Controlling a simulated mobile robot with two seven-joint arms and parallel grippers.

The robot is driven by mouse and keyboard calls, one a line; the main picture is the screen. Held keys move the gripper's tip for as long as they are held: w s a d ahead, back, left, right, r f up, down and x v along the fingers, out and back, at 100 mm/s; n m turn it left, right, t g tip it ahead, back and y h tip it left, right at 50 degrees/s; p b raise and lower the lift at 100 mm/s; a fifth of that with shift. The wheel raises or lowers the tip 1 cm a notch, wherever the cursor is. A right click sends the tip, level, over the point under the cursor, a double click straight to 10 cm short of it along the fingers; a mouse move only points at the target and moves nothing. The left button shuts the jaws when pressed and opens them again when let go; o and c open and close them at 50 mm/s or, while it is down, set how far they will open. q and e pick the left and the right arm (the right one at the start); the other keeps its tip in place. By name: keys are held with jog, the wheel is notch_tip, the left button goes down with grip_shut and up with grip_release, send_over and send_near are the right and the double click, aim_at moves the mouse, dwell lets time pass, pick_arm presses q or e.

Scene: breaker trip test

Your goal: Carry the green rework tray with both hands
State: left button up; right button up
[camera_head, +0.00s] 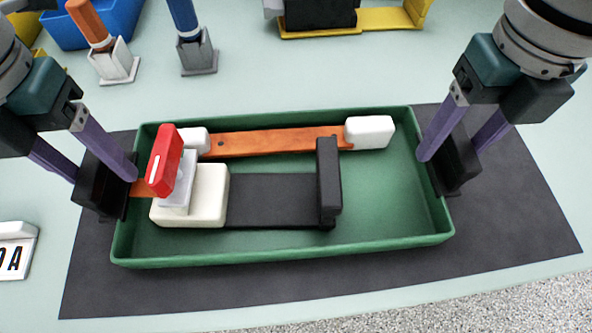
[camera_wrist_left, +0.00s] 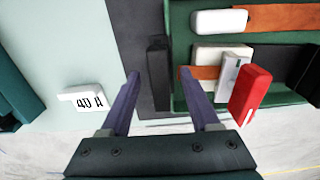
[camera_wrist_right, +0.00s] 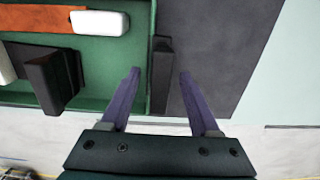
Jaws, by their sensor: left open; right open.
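The green rework tray (camera_head: 290,257) lies on a dark mat, with a black handle block at each short end. My left gripper (camera_head: 104,178) is open at the left handle (camera_head: 92,190). In the left wrist view that handle (camera_wrist_left: 158,80) stands between its purple fingers, with gaps beside it. My right gripper (camera_head: 452,156) is open at the right handle (camera_head: 458,170). In the right wrist view this handle (camera_wrist_right: 161,80) is between the fingers, also with gaps. In the tray are an orange bar (camera_head: 270,143), white blocks, a red lever (camera_head: 164,160) and a black part (camera_head: 272,198).
The dark mat (camera_head: 520,210) extends around the tray on a pale table. A "40 A" block (camera_head: 15,250) stands at the left. Behind are a blue bin (camera_head: 75,32), orange and blue handled tools in stands, and a yellow holder (camera_head: 400,18). The table's front edge is close.

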pick_arm(q)
jog(key=shift+f, duration=0.1)
pick_arm(e)
jog(key=shift+f, duration=0.1)
pick_arm(q)
jog(key=shift+c, duration=0.3)
pick_arm(e)
jog(key=shift+c, duration=0.3)
pick_arm(q)
grip_shut()
pick_arm(e)
grip_shut()
dwell(0.5)
